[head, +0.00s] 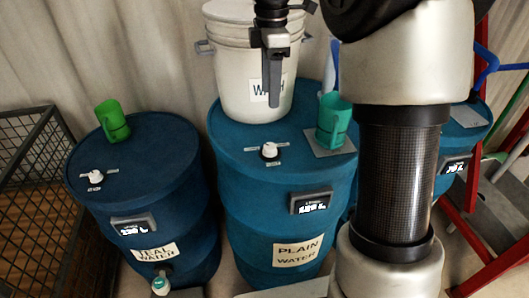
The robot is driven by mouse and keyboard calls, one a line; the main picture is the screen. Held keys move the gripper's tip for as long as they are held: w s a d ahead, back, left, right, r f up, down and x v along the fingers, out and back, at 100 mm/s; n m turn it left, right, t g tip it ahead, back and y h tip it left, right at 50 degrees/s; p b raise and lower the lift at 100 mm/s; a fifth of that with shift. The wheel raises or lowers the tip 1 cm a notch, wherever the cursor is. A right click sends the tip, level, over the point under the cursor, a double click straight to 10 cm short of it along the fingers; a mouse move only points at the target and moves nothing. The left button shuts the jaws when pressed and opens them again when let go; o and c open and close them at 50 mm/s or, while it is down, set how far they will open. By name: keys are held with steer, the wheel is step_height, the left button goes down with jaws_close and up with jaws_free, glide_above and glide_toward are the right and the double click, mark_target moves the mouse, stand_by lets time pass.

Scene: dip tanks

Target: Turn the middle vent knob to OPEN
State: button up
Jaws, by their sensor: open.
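The middle vent knob (269,150) is a white knob on top of the middle blue drum (232,142), which is labelled PLAIN WATER. Small label plates lie beside the knob; their print is too small to read, so I cannot tell its setting. My gripper (274,100) points down in front of the white WASH bucket, above and apart from the knob. Its jaws are open and empty, seen nearly edge-on. Another white vent knob (95,176) is on the left drum (150,165), labelled TEAL WATER. A third drum (468,128) is partly hidden behind my arm.
The white bucket (232,85) stands on the middle drum behind the knob. A teal mug (333,122) stands on a grey plate to the knob's right. A green mug (112,120) is on the left drum. A wire cage (40,150) stands at left, red framing (490,200) at right.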

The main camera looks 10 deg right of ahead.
mark_target(270, 146)
step_height(270, 146, down, 17)
steer(key=shift+d+f+b, duration=0.1)
steer(key=shift+b, duration=0.65)
steer(key=c, duration=1)
